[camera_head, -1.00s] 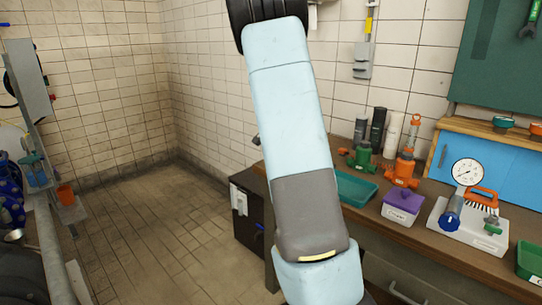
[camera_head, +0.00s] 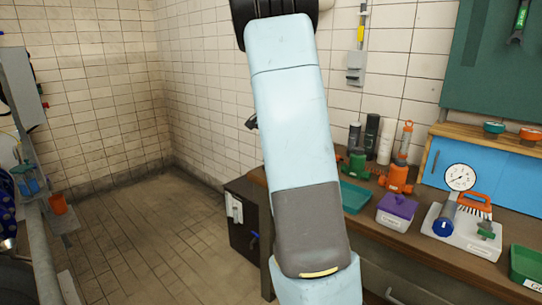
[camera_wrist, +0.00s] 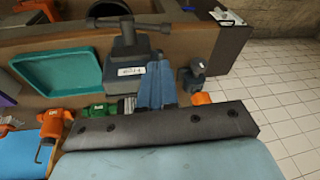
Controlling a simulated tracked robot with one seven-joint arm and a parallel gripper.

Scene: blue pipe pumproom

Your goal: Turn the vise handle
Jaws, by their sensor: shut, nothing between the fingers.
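In the wrist view, a dark grey vise (camera_wrist: 128,54) with a small white label stands at the edge of the brown bench. A thin horizontal bar (camera_wrist: 110,22), apparently its handle, crosses at the vise's upper end. My gripper (camera_wrist: 157,68) shows as blue fingers that are shut and empty, just to the right of the vise body and below the bar. I cannot tell whether the fingers touch the vise. In the head view my large pale-blue arm fills the middle, and it hides the vise and my gripper.
The brown bench (camera_head: 400,232) runs along the right wall. It holds a teal tray (camera_head: 355,196), a purple-lidded box (camera_head: 397,207), orange and green valve parts, and a gauge unit (camera_head: 460,177). A black cabinet (camera_head: 240,225) stands beside it. Tiled floor to the left is open.

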